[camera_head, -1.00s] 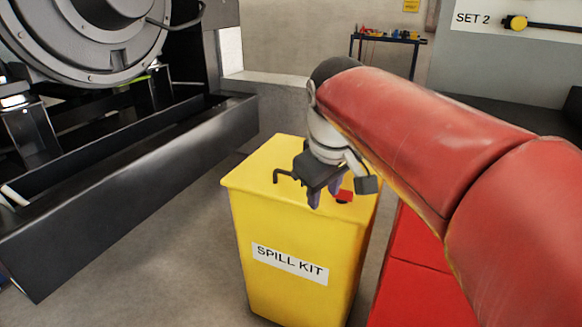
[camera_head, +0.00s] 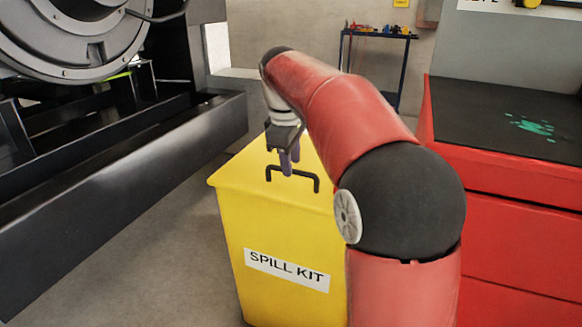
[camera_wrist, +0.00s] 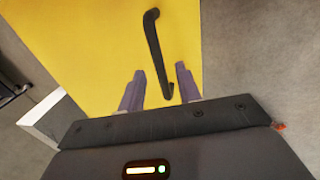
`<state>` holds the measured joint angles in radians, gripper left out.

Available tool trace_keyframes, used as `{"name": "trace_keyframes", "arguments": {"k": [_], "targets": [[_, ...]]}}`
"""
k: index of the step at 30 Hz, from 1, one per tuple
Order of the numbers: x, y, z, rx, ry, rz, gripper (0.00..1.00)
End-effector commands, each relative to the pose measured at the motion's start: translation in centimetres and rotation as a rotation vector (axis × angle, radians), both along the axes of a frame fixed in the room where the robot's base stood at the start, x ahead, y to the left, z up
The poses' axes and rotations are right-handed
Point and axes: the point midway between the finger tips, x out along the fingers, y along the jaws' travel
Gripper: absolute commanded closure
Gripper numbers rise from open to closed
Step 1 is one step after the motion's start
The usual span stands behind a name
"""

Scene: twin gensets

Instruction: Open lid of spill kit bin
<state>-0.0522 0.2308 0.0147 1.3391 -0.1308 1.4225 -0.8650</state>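The yellow spill kit bin (camera_head: 280,230) stands on the floor with its lid (camera_head: 240,175) shut. A black bar handle (camera_head: 292,174) is on the lid. In the head view my gripper (camera_head: 288,172) points down over the lid, close to the handle. In the wrist view the two purple fingers (camera_wrist: 160,85) are apart with a gap between them. The handle (camera_wrist: 155,45) runs from beyond the fingers into that gap, its near end between the fingertips. I cannot tell whether a finger touches it. My red arm hides the lid's right side.
A red cabinet (camera_head: 470,250) with a black top (camera_head: 510,125) stands close on the right. The dark genset frame (camera_head: 120,190) fills the left, with bare floor (camera_head: 150,270) between it and the bin. A small rack (camera_head: 375,60) stands behind.

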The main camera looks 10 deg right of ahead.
Motion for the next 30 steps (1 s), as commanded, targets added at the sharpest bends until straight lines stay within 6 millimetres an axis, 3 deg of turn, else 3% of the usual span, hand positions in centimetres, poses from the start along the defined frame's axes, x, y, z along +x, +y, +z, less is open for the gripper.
{"name": "trace_keyframes", "arguments": {"k": [4,12,20,30], "targets": [[0.17,-0.14,-1.11,0.001,-0.001,-0.001,0.66],[0.20,-0.16,-1.22,0.001,-0.001,-0.001,0.66],[0.19,-0.14,-1.22,0.001,-0.001,-0.001,0.99],[0.19,-0.18,-1.05,0.001,-0.001,-0.001,1.00]]}}
